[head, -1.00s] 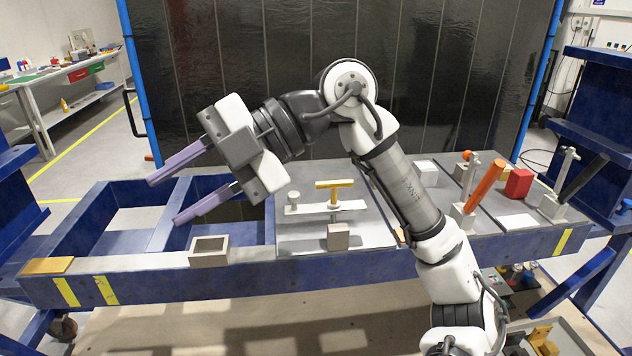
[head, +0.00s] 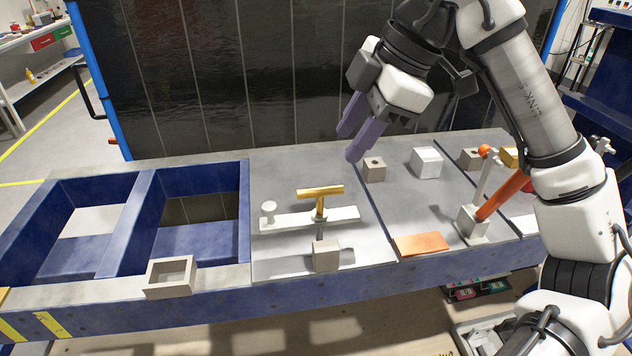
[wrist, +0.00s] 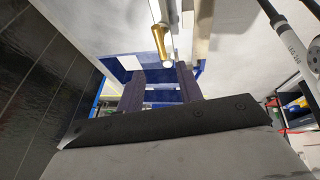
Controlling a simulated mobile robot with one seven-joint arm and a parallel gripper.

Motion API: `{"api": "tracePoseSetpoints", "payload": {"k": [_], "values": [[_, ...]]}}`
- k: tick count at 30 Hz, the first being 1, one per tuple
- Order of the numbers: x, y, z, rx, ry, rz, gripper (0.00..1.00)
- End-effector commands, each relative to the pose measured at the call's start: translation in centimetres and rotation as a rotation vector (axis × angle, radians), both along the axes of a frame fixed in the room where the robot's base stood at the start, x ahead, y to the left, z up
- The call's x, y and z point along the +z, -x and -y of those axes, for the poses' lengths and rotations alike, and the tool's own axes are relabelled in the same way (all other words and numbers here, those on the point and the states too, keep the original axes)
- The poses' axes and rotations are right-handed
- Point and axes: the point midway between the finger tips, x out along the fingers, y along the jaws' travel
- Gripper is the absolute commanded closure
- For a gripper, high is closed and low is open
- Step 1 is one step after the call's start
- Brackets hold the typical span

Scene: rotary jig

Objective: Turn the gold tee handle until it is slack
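The gold tee handle (head: 320,191) stands upright over a pale flat bar (head: 335,215), with its crossbar level. A grey block (head: 326,256) sits below it at the front. A white knob (head: 268,208) stands at the bar's left end. My gripper (head: 349,146) is open and empty, up and to the right of the handle, fingers pointing down and left. In the wrist view my two fingers (wrist: 159,74) are apart, and the gold handle (wrist: 159,42) shows beyond their tips. Nothing touches the handle.
An orange lever (head: 502,196) on a grey base stands to the right, near my arm. A small grey block with a hole (head: 374,170) and a white block (head: 427,162) lie behind. An open grey box (head: 171,277) sits front left. An orange plate (head: 421,244) lies at the front.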

Motion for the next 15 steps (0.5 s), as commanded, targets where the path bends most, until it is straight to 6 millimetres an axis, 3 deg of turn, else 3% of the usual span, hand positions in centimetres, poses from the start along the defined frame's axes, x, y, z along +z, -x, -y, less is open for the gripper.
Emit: {"api": "tracePoseSetpoints", "payload": {"k": [15], "values": [[-8.7, -0.9, -4.1, 0.006, -0.006, -0.001, 0.64]]}}
